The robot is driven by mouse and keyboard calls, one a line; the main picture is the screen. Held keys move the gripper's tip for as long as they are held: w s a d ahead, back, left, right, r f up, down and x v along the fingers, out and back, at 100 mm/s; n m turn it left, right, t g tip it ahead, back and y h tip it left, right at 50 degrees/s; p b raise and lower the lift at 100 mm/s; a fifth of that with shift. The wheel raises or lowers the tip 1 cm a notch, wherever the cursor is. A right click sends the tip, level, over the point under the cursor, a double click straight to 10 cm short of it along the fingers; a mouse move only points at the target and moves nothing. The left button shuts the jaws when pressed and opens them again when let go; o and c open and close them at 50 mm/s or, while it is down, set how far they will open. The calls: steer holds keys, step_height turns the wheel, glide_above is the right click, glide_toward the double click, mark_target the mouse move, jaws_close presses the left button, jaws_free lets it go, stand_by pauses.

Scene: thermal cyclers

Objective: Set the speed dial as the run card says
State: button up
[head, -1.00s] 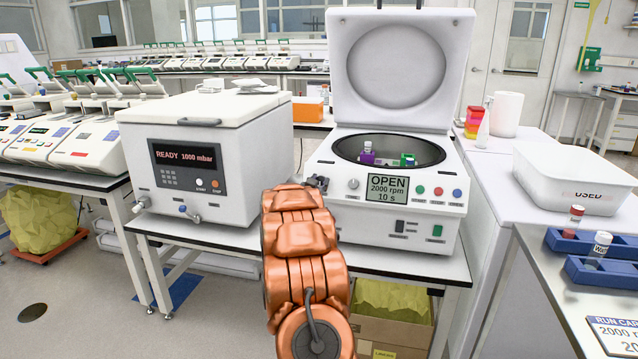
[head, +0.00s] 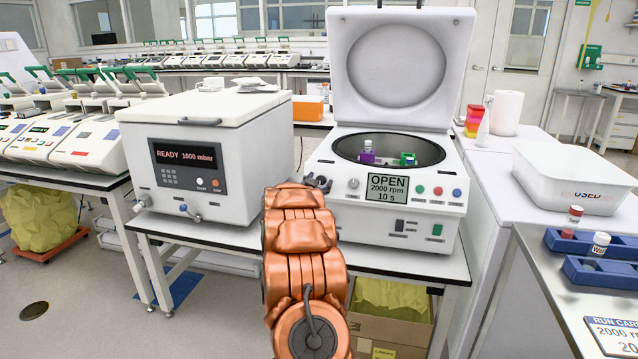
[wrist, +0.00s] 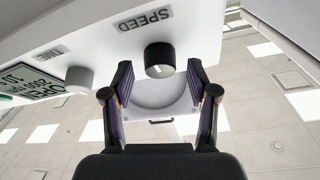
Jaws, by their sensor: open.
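The black speed dial (wrist: 159,59) is on the centrifuge's white front under an upside-down SPEED label in the wrist view. A pale mark shows on its lower edge. My gripper (wrist: 161,68) is open, one finger on each side of the dial; contact cannot be told. A pale dial (wrist: 79,79) sits to its left. In the head view, the centrifuge display (head: 387,188) reads OPEN, 2000 rpm, 10 s. My arm hides the speed dial there. The run card (head: 612,335) at lower right shows 2000 rpm and a cut-off line starting with 20.
The centrifuge lid (head: 398,68) stands raised, with tubes in the bowl. A white vacuum unit (head: 205,150) reading READY 1000 mbar stands close on the left. Blue racks (head: 600,272) and a white USED tub (head: 570,180) are on the right.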

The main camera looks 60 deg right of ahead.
steer(key=shift+a, duration=0.1)
steer(key=v, duration=1.2)
steer(key=shift+r, duration=0.1)
stand_by(0.5)
